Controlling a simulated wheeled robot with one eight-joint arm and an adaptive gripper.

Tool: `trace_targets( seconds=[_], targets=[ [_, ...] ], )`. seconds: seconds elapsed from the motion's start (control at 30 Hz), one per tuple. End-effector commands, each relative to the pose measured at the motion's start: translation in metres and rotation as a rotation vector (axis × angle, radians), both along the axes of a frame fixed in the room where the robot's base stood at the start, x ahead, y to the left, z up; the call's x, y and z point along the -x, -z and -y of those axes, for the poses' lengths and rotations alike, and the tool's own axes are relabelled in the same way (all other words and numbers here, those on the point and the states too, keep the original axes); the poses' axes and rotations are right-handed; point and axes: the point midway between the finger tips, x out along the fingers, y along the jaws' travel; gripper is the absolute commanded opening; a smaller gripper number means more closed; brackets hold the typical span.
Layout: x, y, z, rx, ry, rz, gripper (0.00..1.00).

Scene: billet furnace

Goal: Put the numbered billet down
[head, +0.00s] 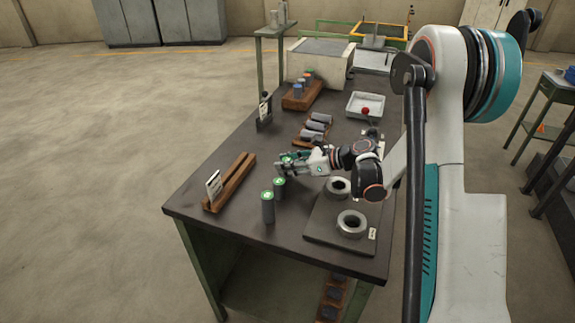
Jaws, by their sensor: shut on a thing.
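My gripper (284,164) is above the table's (235,143) middle, pointing left. It is shut on a numbered billet (287,157), whose green top shows between the fingers. Most of that billet is hidden, and I cannot tell whether its foot touches the table. Two grey billets with green tops stand upright in front of the gripper: a nearer one (268,208) and one just behind it (279,190). Their numbers are too small to read.
A grooved wooden rack (237,175) with a white card lies left. A board (317,235) with two metal rings is right. Behind are dark cylinders (319,126), a white tray (354,107) with a red ball and a wooden block (296,101) holding small cylinders. The table's front-left corner is clear.

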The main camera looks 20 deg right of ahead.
Motion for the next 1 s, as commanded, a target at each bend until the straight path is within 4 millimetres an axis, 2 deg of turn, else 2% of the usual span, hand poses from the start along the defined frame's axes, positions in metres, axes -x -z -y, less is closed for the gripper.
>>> trace_targets(
  seconds=[0.03,0.1,0.13,0.57,1.0],
  targets=[
    [0.000,0.002,0.000,0.000,0.000,0.000,0.30],
    [0.000,0.001,0.000,0.000,0.000,0.000,0.46],
    [0.000,0.001,0.000,0.000,0.000,0.000,0.47],
    [0.001,-0.004,0.002,0.000,0.001,0.000,0.47],
    [0.046,-0.037,0.065,0.000,0.004,0.000,0.47]
  ],
)
